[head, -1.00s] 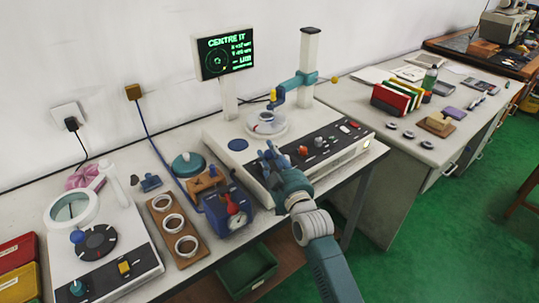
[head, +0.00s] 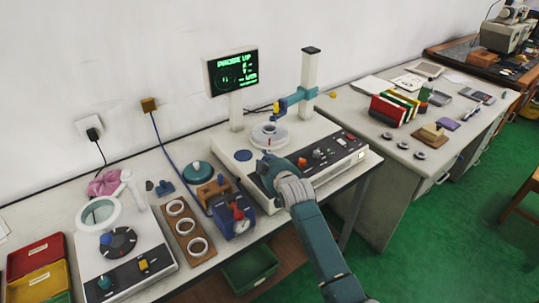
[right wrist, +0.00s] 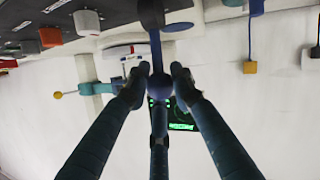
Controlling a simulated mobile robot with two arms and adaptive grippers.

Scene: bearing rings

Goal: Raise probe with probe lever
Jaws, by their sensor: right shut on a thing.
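The measuring machine (head: 325,177) has a white base with a dark front panel. A ring sits on its round table (head: 270,136), below the probe (head: 277,108) on the teal arm. The screen (head: 232,72) reads "PROBE UP". My right gripper (head: 268,163) is at the machine's front left and hides the lever in the head view. In the right wrist view, my right gripper (right wrist: 159,80) is shut on the probe lever (right wrist: 155,48), its fingers around the ball end. My left gripper is not in view.
A green bin (head: 250,268) is below the table edge. The right table holds folders (head: 390,110) and small rings.

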